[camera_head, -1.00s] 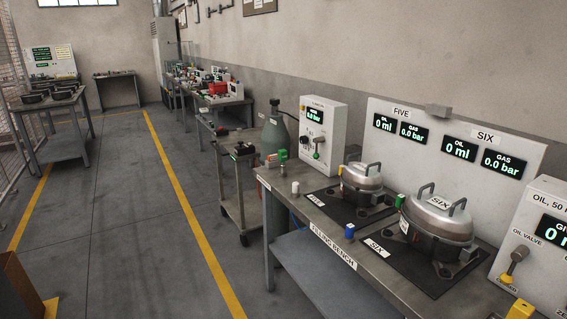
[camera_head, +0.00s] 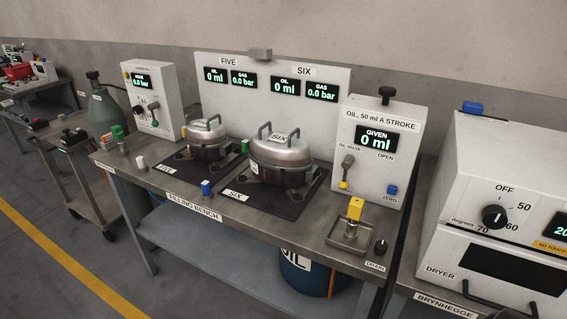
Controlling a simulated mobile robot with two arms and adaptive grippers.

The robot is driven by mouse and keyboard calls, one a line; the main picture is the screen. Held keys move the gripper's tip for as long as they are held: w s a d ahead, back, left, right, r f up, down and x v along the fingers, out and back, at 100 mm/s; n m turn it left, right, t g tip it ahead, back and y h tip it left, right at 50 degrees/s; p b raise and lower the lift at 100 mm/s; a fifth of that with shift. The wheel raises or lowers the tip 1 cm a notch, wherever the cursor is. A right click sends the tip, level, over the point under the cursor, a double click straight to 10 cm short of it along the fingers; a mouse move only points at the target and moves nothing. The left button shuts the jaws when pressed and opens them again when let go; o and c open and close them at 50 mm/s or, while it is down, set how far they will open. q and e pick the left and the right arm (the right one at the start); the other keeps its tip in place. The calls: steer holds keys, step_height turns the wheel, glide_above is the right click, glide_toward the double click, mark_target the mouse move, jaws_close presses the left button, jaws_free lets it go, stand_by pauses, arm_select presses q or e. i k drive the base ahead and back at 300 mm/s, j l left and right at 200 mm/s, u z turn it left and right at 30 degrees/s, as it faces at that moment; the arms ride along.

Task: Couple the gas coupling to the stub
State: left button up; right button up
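Two silver lidded compressors with two handles each stand on dark mats on the filling bench (camera_head: 130,180). Compressor five (camera_head: 208,141) is on the left, and the larger compressor six (camera_head: 281,161) is on the right. A green fitting (camera_head: 117,131) stands at the bench's left end, in front of the gas panel box (camera_head: 153,98); I cannot tell if it is the gas coupling. A blue piece (camera_head: 206,187) and a white piece (camera_head: 140,163) stand near the front edge. A small green piece (camera_head: 245,146) is between the compressors. The stub is too small to make out. Neither gripper is in view.
The display board (camera_head: 272,103) reads 0 ml and 0.0 bar. The oil box (camera_head: 373,150) stands right, with a yellow fitting (camera_head: 355,208) at the drain tray (camera_head: 345,245). A dryer (camera_head: 500,225) is far right. A gas cylinder (camera_head: 106,108) and trolley (camera_head: 72,165) stand left. Floor in front is clear.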

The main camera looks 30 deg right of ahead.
mark_target(118, 132)
steer(key=i+j+z, duration=0.1)
steer(key=i+j, duration=0.2)
steer(key=i+j+z, duration=0.1)
steer(key=i+j, duration=0.2)
steer(key=i+j+z, duration=0.1)
steer(key=i+j, duration=0.2)
steer(key=i+j+z, duration=0.15)
steer(key=j, duration=0.25)
steer(key=i+j+z, duration=0.1)
steer(key=i+j, duration=0.3)
steer(key=i+j+z, duration=0.1)
steer(key=i+j, duration=0.15)
steer(key=j, duration=0.15)
steer(key=i+j+z, duration=0.1)
steer(key=j, duration=0.3)
steer(key=i+j+z, duration=0.1)
steer(key=i+j, duration=0.2)
steer(key=j, duration=0.15)
